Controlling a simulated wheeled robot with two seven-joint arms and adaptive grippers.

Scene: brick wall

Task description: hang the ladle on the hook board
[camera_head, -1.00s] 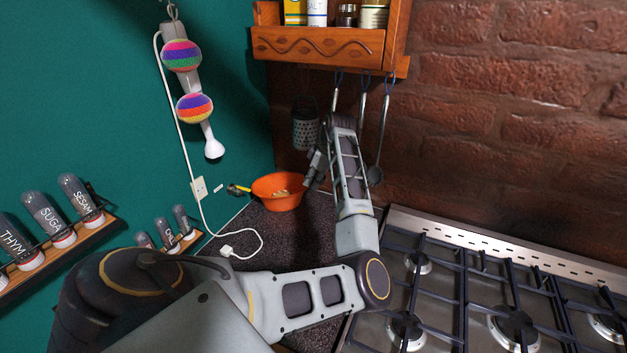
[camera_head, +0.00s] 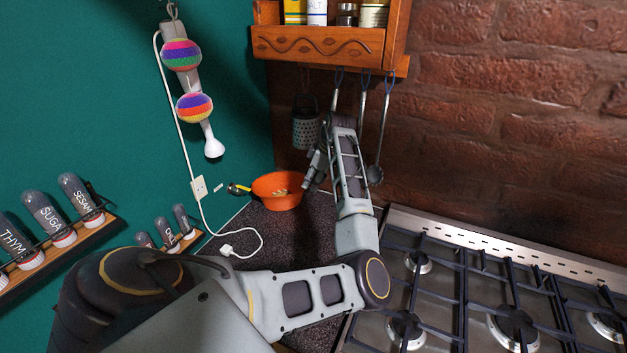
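A long-handled utensil that looks like a ladle (camera_head: 376,173) hangs by a blue loop at the right end of the row under the wooden shelf (camera_head: 320,47). Its round dark end is low, just right of my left forearm. The shelf's lower edge carries the hooks; no separate hook board can be made out. My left gripper (camera_head: 314,168) is left of the forearm, just above and right of the orange bowl (camera_head: 277,191). Its fingers are small and dark, and I cannot tell whether they hold anything. My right gripper is not in view.
A grater (camera_head: 306,128) and other utensils hang behind my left arm. A yellow and black object (camera_head: 238,189) lies beside the bowl. The gas hob (camera_head: 470,290) fills the lower right. A white cable (camera_head: 212,225) and spice racks (camera_head: 60,255) are at left.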

